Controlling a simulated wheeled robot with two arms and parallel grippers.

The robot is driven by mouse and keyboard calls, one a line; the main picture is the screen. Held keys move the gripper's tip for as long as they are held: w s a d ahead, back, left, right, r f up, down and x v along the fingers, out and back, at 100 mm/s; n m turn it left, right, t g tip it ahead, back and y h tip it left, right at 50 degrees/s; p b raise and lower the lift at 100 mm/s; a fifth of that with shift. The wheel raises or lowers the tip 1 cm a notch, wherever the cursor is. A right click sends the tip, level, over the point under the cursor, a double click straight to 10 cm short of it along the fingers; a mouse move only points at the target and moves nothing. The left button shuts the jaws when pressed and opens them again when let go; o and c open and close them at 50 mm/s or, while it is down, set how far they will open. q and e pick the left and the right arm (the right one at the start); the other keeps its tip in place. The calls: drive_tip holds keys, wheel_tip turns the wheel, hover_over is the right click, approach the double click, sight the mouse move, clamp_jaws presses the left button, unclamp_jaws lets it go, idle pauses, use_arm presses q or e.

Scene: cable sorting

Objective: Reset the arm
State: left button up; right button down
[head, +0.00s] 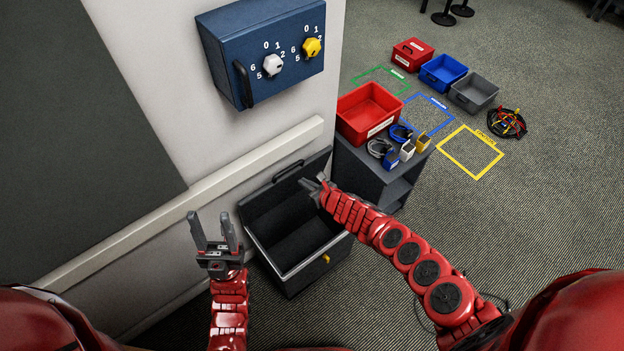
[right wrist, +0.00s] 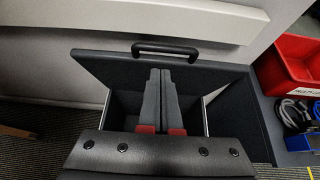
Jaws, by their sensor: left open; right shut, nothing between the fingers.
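My left gripper (head: 214,236) is open and empty, its two grey fingers pointing up, in front of the wall and left of the dark bin. My right gripper (head: 313,187) is shut with nothing in it, above the right side of the dark bin (head: 290,274). The bin's lid (head: 268,196) stands raised at the back, and the inside looks empty where it shows. In the right wrist view my right gripper's fingers (right wrist: 160,98) are together over the bin's opening, with the lid's black handle (right wrist: 165,48) beyond them.
A blue box (head: 262,55) with two knobs hangs on the wall. Bins and coloured floor squares lie farther right. Open carpet fills the right.

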drive_tip(key=shift+w+r+p+v, duration=0.15)
drive_tip(key=shift+p+v, duration=0.25)
drive_tip(key=shift+v, duration=0.4)
drive_tip(key=shift+r+p+v, duration=0.2)
drive_tip(key=shift+p+v, duration=0.25)
drive_tip(key=shift+v, duration=0.35)
drive_tip(key=shift+w+r+p+v, duration=0.15)
drive_tip(key=shift+p+v, duration=0.25)
drive_tip(key=shift+v, duration=0.4)
